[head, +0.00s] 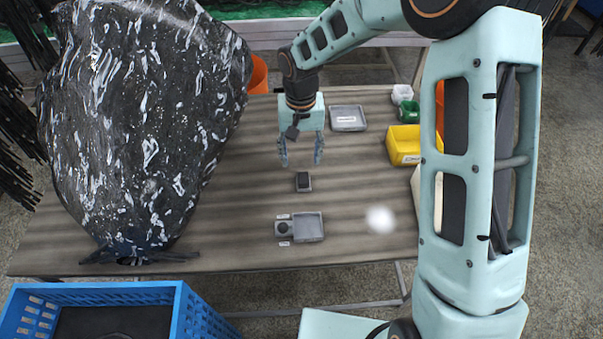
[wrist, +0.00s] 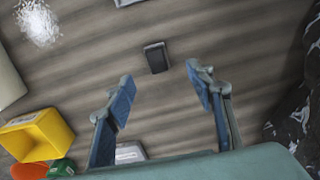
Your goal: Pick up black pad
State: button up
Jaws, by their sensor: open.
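The black pad (head: 303,181) is a small dark rectangle with a grey edge, lying flat on the wooden table (head: 240,230) near its middle. It also shows in the wrist view (wrist: 156,57), beyond the fingertips and roughly midway between them. My gripper (head: 301,164) points down above the table, a little behind the pad in the head view. In the wrist view my gripper (wrist: 162,80) has its two blue fingers spread apart with nothing between them. The pad is apart from both fingers and fully visible.
A grey fixture (head: 308,228) lies in front of the pad. A grey tray (head: 348,118) lies behind it. A yellow bin (head: 404,146) and green bin (head: 408,111) stand right. A large black plastic bag (head: 140,130) fills the left. A blue crate (head: 182,310) stands in front.

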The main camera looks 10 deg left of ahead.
send_over(304, 177)
jog(key=s, duration=0.1)
jog(key=f, duration=0.5)
jog(key=shift+s+a+f, duration=0.15)
jog(key=shift+a+f, duration=0.05)
jog(key=shift+a, duration=0.05)
jog(key=f, duration=0.3)
jog(key=w+f, duration=0.1)
jog(key=shift+d+f, duration=0.15)
jog(key=shift+d, duration=0.1)
jog(key=shift+f, duration=0.6)
jog(key=shift+c, duration=0.6)
jog(key=c, duration=1.1)
jog(key=shift+w+r, duration=0.1)
jog(key=shift+r, duration=0.05)
